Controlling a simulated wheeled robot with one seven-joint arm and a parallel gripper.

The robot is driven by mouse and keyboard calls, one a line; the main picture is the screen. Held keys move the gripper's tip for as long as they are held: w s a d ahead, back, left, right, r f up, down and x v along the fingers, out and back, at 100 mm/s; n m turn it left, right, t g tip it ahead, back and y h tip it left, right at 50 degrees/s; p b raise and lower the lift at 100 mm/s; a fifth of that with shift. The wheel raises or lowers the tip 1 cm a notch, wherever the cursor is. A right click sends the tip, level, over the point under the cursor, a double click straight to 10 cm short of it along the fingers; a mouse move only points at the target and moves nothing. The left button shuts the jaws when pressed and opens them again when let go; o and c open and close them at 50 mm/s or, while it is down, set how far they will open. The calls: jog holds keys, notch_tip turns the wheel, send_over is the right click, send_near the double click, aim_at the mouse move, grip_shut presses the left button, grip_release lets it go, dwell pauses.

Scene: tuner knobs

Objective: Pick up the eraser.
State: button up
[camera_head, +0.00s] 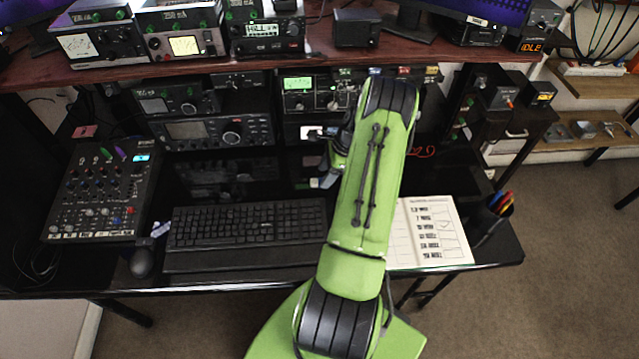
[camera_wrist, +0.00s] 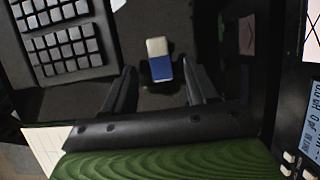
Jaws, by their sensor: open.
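The eraser (camera_wrist: 159,60) is a small block, white at one end and blue at the other. In the wrist view it lies on the dark desk, beyond and between the two fingertips. My gripper (camera_wrist: 158,72) is open, with a dark finger on each side and nothing held. The eraser appears clear of both fingers; the height gap is hard to judge. In the head view my green arm reaches over the desk and hides most of my gripper (camera_head: 328,174). A small pale patch beside it may be the eraser, too small to be sure.
An open notebook (camera_head: 428,232) and a pen holder (camera_head: 494,215) are at right. Radios (camera_head: 213,132) and the raised shelf (camera_head: 200,72) stand behind.

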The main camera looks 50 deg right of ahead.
jog(key=x, duration=0.2)
jog(key=shift+w+f, duration=0.1)
jog(key=shift+f, duration=0.25)
jog(key=shift+r, duration=0.1)
jog(key=shift+c, duration=0.3)
grip_shut()
notch_tip(320, 180, up, 10)
jog(key=p, duration=0.1)
jog(key=shift+p, duration=0.35)
jog(key=c, duration=0.7)
grip_release()
jog(key=shift+c, duration=1.4)
